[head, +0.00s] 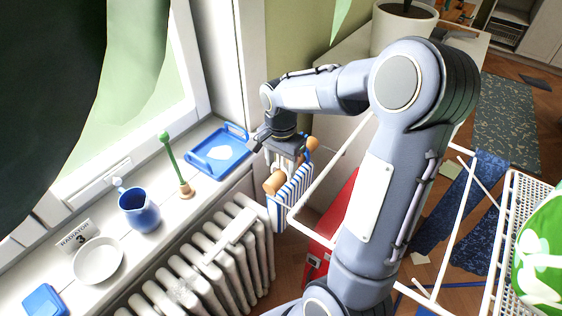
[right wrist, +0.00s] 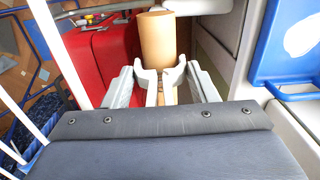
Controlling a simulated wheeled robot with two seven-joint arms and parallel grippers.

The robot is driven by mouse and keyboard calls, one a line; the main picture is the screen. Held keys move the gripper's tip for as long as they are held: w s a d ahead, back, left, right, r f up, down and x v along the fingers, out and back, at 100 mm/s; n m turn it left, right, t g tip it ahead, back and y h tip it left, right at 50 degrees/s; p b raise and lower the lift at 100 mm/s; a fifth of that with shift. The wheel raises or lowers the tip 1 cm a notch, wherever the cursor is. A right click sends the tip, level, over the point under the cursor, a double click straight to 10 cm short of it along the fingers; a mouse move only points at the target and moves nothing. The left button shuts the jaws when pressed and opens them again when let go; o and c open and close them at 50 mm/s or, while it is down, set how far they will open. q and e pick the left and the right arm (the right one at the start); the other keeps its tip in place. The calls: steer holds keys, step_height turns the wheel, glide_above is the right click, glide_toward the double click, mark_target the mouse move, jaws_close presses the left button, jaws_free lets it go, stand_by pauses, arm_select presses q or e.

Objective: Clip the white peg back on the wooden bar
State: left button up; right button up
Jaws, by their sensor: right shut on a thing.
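The wooden bar (head: 275,183) is a thick tan rod beside the windowsill, and its far end shows past my gripper. A blue-and-white striped cloth (head: 290,194) hangs below it. My right gripper (head: 287,158) is over the middle of the bar and hides part of it. In the right wrist view the bar (right wrist: 157,42) stands up between my right fingers (right wrist: 160,88). The white peg (right wrist: 145,76) is between the fingers, shut in them, with its prongs close against the bar. I cannot tell whether it is fully clipped on. My left gripper is not in view.
The sill left of the bar holds a blue tray (head: 218,150), a blue jug (head: 139,210), a white dish (head: 98,261) and a green-handled brush (head: 176,165). A white radiator (head: 205,270) is below. White rack rails (head: 335,172) and a red case (head: 345,212) are close right.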

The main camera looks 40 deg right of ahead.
steer(key=shift+f, duration=0.3)
